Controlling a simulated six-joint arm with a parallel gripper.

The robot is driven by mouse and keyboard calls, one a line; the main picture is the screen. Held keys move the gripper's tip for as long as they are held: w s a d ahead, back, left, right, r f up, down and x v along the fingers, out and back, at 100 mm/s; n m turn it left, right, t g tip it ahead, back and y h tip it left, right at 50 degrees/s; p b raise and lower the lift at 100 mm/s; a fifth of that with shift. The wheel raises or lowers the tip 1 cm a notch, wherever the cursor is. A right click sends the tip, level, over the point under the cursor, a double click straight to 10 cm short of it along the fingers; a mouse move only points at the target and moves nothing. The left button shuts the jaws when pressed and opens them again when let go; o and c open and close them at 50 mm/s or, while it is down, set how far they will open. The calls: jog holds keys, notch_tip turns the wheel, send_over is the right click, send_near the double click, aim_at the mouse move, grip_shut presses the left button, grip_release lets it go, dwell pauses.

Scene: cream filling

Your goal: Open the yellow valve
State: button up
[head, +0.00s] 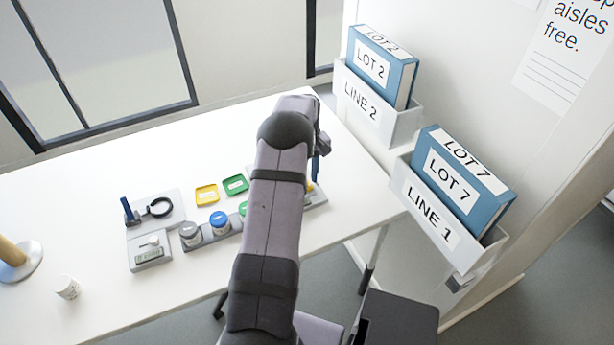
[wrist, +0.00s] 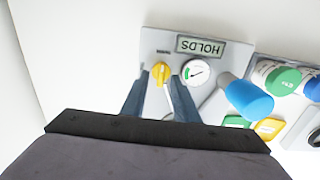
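The yellow valve (wrist: 160,73) is a small knob on a grey panel (wrist: 153,42) in the wrist view. A round dial gauge (wrist: 195,72) and a display reading HOLDS (wrist: 201,46), upside down in this view, are on the same panel. My gripper (wrist: 160,92) is open, with one finger on each side of the valve's near side; I cannot tell whether either touches it. A pale tube or bar shows between the fingers. In the head view my arm hides most of the panel (head: 318,196) and gripper.
A blue cylinder (wrist: 248,100) stands close right of the panel, near my right finger. Lidded jars (wrist: 273,78) and green and yellow trays (wrist: 269,128) lie farther right. In the head view, a white cup (head: 67,287) and a ring tool (head: 159,207) are on the left. Bare table lies behind the trays.

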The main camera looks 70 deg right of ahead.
jog(key=shift+r, duration=0.1)
jog(key=shift+r+b, duration=0.8)
jog(key=shift+r, duration=2.75)
